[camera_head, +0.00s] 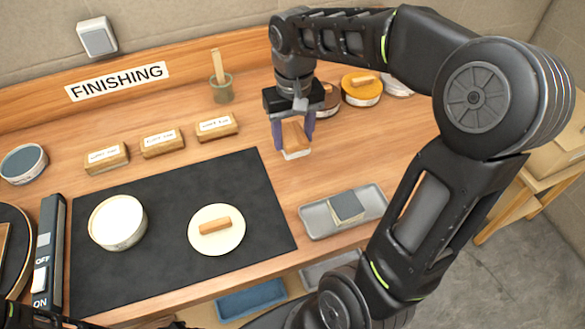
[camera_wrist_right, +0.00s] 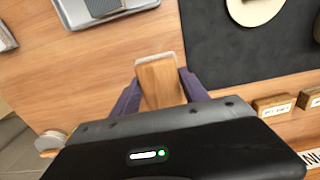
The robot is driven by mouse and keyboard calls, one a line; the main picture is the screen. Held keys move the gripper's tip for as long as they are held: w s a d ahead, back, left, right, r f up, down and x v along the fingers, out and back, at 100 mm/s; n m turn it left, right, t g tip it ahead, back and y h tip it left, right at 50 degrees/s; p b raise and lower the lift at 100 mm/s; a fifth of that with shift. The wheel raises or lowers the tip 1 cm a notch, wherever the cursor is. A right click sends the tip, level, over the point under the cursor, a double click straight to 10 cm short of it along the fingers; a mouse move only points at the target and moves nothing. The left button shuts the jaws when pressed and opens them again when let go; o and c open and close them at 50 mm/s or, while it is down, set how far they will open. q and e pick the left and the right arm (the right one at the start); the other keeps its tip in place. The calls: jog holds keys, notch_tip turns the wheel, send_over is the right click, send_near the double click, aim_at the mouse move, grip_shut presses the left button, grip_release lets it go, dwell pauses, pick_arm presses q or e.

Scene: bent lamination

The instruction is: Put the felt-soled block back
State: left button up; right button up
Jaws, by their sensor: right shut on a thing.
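The felt-soled block (camera_head: 294,134) is a wooden block with a pale sole. My right gripper (camera_head: 295,143) is shut on it, with a purple finger on each side, at the back right of the bench beyond the black mat. The pale sole faces down; I cannot tell whether it touches the wood. In the right wrist view the block (camera_wrist_right: 160,82) sits between the fingers of the right gripper (camera_wrist_right: 157,92). Several labelled wooden blocks stand left of it, among them a left one (camera_head: 106,158), a middle one (camera_head: 162,143) and a right one (camera_head: 217,126). My left gripper is out of view.
The black mat (camera_head: 150,270) bears a round white tub (camera_head: 118,222) and a pale lid with a wooden handle (camera_head: 216,230). A grey tray (camera_head: 317,227) holds a grey-topped block. A brush jar (camera_head: 222,92) and round lidded tins (camera_head: 361,91) stand behind. Bare wood separates the labelled blocks from my right gripper.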

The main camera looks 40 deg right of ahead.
send_over(293, 173)
notch_tip(293, 173, down, 6)
jog(key=shift+p, duration=0.35)
jog(key=shift+f, duration=1.85)
jog(key=shift+f, duration=0.1)
jog(key=shift+f, duration=0.15)
jog(key=o, duration=1.2)
notch_tip(293, 173, up, 13)
jog(key=shift+s+f, duration=0.1)
jog(key=shift+f, duration=0.1)
